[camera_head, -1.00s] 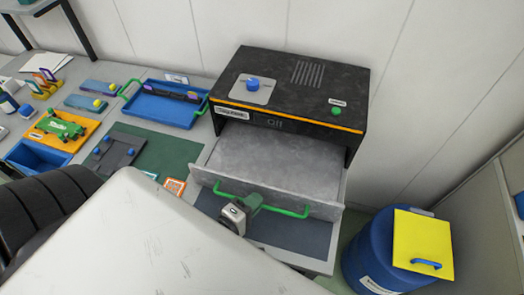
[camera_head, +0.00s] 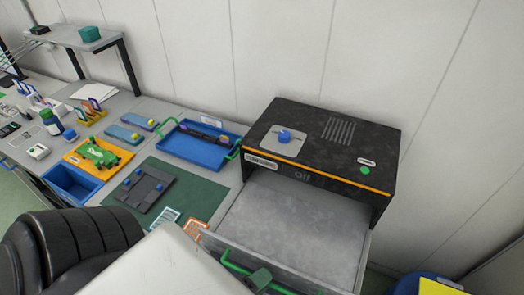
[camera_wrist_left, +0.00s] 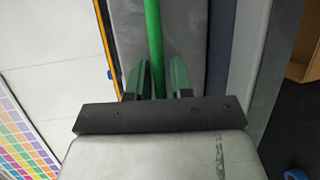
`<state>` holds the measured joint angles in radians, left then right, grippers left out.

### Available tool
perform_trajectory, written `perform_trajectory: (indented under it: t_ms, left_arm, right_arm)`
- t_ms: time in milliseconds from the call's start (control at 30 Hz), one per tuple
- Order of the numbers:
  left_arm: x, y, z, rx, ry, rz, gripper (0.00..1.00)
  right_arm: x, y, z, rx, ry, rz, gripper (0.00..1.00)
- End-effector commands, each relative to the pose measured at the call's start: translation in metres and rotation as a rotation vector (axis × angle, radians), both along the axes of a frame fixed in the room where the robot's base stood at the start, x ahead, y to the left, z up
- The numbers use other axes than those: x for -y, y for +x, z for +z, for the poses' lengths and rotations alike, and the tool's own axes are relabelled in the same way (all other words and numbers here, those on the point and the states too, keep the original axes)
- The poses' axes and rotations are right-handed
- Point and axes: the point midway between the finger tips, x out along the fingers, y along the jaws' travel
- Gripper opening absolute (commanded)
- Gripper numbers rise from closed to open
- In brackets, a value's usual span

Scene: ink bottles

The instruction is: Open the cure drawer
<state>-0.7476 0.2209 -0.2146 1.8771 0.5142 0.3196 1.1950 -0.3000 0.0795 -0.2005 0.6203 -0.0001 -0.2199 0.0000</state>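The cure drawer (camera_head: 290,222) is a grey tray sticking well out of the black curing box (camera_head: 345,150), whose front reads "Off". Its front carries a green bar handle (camera_head: 234,265), cut off at the bottom of the head view. My left gripper (camera_head: 259,279) is at this handle. In the left wrist view, the green handle (camera_wrist_left: 153,35) runs between the two dark green fingers of my left gripper (camera_wrist_left: 158,78), which sit close on either side; it looks shut on the bar, though contact is hard to see. My right gripper is not in view.
Left of the box are a blue tray (camera_head: 183,152), a dark green mat (camera_head: 205,182) and an orange tray with a green piece (camera_head: 97,152). A black chair (camera_head: 70,245) stands at lower left. A blue barrel with a yellow top (camera_head: 438,287) is at lower right.

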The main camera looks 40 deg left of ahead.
Motion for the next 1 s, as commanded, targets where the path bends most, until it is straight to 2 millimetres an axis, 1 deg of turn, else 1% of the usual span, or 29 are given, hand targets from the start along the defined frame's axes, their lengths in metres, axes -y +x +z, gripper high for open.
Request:
perform_trajectory:
  t_ms: [267, 367, 467, 800, 900, 1000]
  left_arm:
    - [0.000, 0.000, 0.000, 0.001, -0.001, 0.000, 0.22]
    - [-0.001, -0.003, 0.000, 0.000, -0.001, 0.000, 0.22]
    - [-0.002, -0.014, 0.000, -0.002, 0.000, 0.000, 0.22]
    - [-0.012, -0.079, 0.011, -0.005, 0.000, -0.001, 0.22]
    - [-0.014, -0.093, 0.014, -0.003, 0.000, -0.001, 0.22]
    - [-0.015, -0.101, 0.017, -0.002, 0.000, -0.001, 0.22]
  right_arm:
    - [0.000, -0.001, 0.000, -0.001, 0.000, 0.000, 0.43]
    - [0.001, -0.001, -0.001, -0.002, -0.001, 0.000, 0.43]
    - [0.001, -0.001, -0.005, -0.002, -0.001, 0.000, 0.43]
    - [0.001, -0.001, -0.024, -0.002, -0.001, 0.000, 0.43]
    - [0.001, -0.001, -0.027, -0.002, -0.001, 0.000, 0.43]
    - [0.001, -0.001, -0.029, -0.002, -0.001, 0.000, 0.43]
